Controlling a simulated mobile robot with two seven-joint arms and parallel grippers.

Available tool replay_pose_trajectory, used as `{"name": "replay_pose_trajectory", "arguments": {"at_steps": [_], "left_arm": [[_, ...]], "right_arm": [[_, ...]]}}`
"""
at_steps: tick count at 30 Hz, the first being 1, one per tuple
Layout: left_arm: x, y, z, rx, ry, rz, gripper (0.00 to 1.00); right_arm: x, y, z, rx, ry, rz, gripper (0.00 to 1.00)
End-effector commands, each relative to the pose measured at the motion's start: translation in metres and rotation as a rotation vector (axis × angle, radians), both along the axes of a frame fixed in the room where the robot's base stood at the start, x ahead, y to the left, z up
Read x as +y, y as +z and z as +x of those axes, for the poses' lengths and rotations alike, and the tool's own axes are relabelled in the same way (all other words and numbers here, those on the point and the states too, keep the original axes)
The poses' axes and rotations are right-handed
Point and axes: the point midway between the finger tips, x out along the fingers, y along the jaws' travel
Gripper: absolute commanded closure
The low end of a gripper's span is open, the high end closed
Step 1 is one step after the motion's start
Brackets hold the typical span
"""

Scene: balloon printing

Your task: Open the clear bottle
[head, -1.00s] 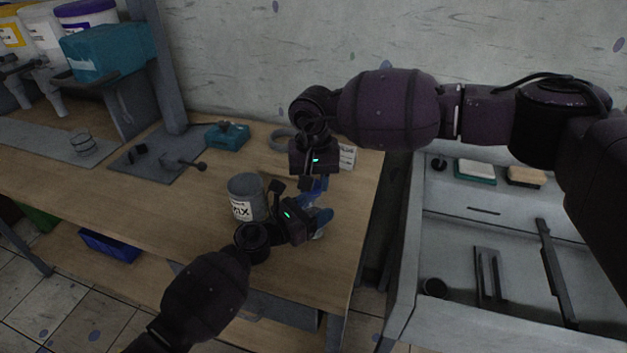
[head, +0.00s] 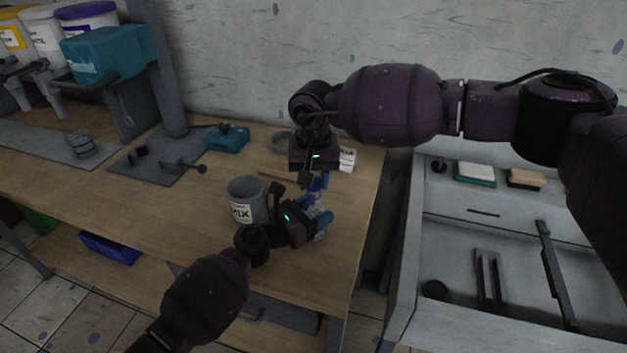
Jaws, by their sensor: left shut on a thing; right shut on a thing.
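The clear bottle (head: 314,203) stands near the right end of the wooden table, between my two grippers and partly hidden by them. My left gripper (head: 318,224) is shut on its body from the lower left. My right gripper (head: 316,184) comes down from above and is shut at the bottle's top, where blue shows. The cap is mostly covered by the fingers, and I cannot tell whether it is apart from the bottle.
A grey pot labelled MIX (head: 243,203) stands just left of my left gripper. A small white labelled box (head: 347,160) is behind my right gripper. A teal block (head: 228,138) lies farther back. A grey sink unit (head: 470,235) is to the right, beyond the table's edge.

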Motion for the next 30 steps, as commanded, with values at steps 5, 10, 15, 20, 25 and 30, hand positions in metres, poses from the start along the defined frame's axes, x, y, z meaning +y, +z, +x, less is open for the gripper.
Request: {"name": "replay_pose_trajectory", "arguments": {"at_steps": [5,10,15,20,25,30], "left_arm": [[0.000,0.000,0.000,0.000,0.000,0.000,1.00],[0.000,0.000,0.000,0.000,0.000,0.000,1.00],[0.000,0.000,0.000,0.000,0.000,0.000,1.00],[0.000,0.000,0.000,0.000,0.000,0.000,1.00],[0.000,0.000,0.000,0.000,0.000,0.000,1.00],[0.000,0.000,0.000,0.000,0.000,0.000,1.00]], "right_arm": [[0.000,0.006,0.000,-0.001,0.000,0.000,0.95],[0.000,0.008,0.000,0.000,0.000,0.000,0.95],[0.000,0.008,0.000,0.000,0.000,-0.001,0.95],[0.000,0.010,0.000,-0.001,0.000,-0.001,0.95],[0.000,0.024,0.000,-0.002,0.000,-0.001,0.95],[0.000,0.043,0.000,-0.001,0.000,-0.001,0.95]]}}
